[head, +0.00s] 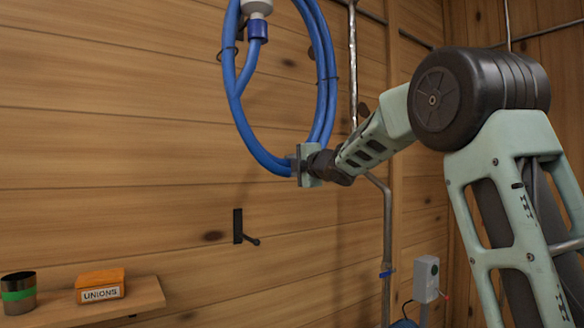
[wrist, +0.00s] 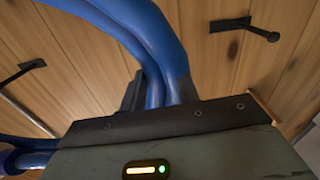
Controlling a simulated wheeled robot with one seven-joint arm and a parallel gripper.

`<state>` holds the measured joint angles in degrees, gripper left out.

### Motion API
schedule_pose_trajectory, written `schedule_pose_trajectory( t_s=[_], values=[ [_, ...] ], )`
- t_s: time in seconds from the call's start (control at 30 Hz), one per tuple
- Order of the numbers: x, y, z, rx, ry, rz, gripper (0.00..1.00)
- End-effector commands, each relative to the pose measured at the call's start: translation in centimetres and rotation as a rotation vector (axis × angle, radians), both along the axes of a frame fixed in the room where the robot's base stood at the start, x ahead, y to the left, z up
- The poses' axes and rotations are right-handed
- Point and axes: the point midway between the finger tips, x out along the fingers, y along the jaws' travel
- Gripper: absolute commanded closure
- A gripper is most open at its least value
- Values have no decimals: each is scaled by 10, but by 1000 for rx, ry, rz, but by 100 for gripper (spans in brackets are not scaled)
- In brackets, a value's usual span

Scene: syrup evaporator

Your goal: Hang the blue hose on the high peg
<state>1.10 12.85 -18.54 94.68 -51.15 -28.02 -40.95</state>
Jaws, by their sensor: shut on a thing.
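The blue hose (head: 243,108) is a coil of several loops in front of the plank wall, with a white and blue end fitting (head: 257,20) hanging inside it. The top of the coil is cut off, so I cannot tell whether it touches a peg. My gripper (head: 305,165) is shut on the bottom of the coil; the hose (wrist: 155,45) also runs into the jaws in the wrist view. A black peg (head: 243,232) is bare on the wall below the coil. In the wrist view, one black peg (wrist: 248,27) shows at upper right and another (wrist: 22,70) at left; which is high is unclear.
A wooden shelf (head: 150,293) at lower left bears an orange box labelled "UNIONS" (head: 100,284) and a dark cup with a green band (head: 18,292). A metal pipe (head: 387,225) runs down the wall behind my arm. A grey box (head: 426,279) stands at lower right.

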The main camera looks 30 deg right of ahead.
Motion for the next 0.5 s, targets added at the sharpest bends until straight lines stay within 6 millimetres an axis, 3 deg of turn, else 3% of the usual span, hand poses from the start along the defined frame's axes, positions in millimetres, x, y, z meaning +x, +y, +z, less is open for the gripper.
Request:
schedule_pose_trajectory(
  t_s=[0.5],
  values=[
    [24,1,3,0,-6,1,100]
  ],
)
